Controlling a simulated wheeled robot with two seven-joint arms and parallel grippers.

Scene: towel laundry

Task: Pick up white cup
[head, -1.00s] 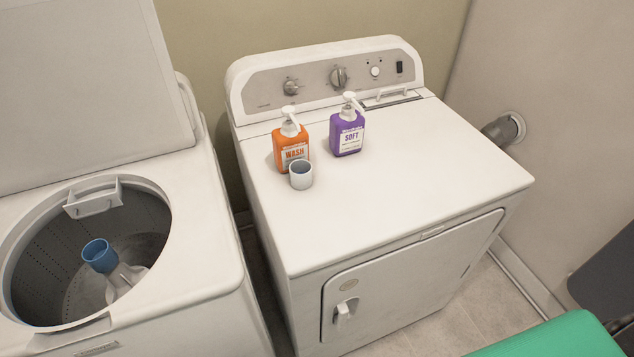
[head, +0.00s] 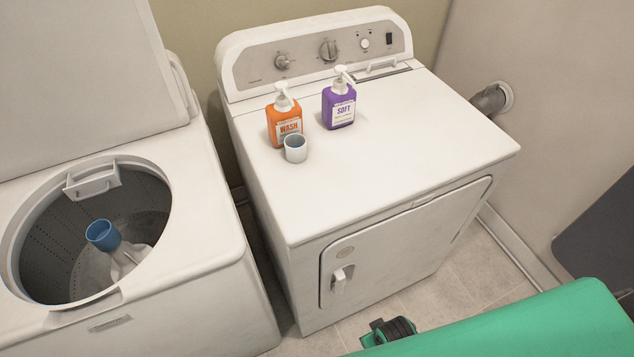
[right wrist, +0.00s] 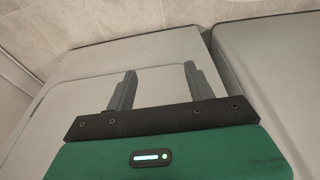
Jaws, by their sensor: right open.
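The white cup (head: 295,148) stands upright on top of the dryer (head: 400,170), just in front of the orange WASH bottle (head: 284,122). Its inside looks grey-blue. My right gripper (right wrist: 158,80) shows in the right wrist view with its two fingers apart and nothing between them. In that view white machine surfaces lie beyond the fingers, and the cup is not seen. In the head view my green right arm (head: 530,325) comes in at the bottom right, well away from the cup. My left gripper is not in view.
A purple SOFT bottle (head: 339,103) stands right of the orange one. The dryer top is clear to the right and front. On the left is an open washer (head: 200,240) with a blue-topped agitator (head: 103,235). A narrow gap separates the machines.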

